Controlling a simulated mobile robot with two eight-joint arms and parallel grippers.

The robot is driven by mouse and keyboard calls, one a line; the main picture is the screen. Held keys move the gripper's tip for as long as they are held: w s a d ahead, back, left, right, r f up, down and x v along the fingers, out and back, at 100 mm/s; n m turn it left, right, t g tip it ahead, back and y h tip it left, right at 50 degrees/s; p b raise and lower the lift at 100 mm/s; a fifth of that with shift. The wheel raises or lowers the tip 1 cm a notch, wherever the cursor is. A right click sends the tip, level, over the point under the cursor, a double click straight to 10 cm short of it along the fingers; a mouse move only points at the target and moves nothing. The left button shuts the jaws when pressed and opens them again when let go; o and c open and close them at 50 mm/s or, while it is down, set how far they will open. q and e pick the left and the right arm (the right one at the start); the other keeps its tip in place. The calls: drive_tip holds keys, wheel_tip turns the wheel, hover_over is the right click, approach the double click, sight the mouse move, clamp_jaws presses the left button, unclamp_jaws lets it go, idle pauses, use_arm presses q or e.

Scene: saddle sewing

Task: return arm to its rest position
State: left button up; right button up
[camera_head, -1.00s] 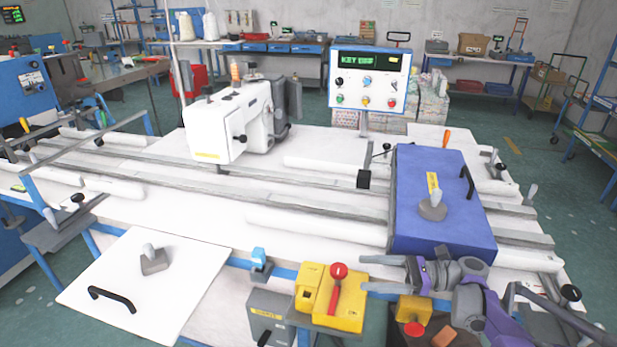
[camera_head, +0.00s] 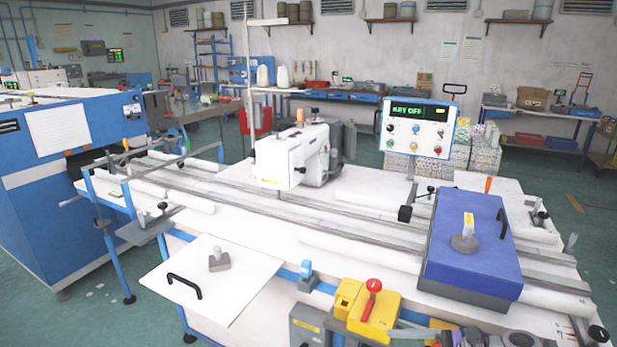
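My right gripper (camera_head: 405,332) shows only in part at the bottom edge of the head view, just below and right of the yellow switch box (camera_head: 345,297) with its red-knobbed lever (camera_head: 370,298). Grey finger parts show there, too cut off to tell whether they are open or shut. No held object is visible. My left gripper is out of view. The control panel (camera_head: 417,127) displays "KEY OFF". The white sewing head (camera_head: 285,160) stands behind the rails.
A blue box (camera_head: 475,260) with a grey knob sits on the table's right side. A white hinged board (camera_head: 225,295) with a black handle is at the front left. A large blue machine (camera_head: 75,190) stands at the left. Green floor (camera_head: 50,325) is open at the lower left.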

drive_tip(key=s+a+n+g+h+p, duration=0.1)
drive_tip(key=s+a+n+h+p, duration=0.4)
drive_tip(key=s, duration=0.4)
drive_tip(key=s+d+n+t+h+p, duration=0.2)
drive_tip(key=s+d+n+h+p, duration=0.2)
drive_tip(key=s+n+h, duration=0.5)
drive_tip(key=s+n, duration=0.1)
drive_tip(key=n, duration=0.4)
drive_tip(key=shift+f+h, duration=0.3)
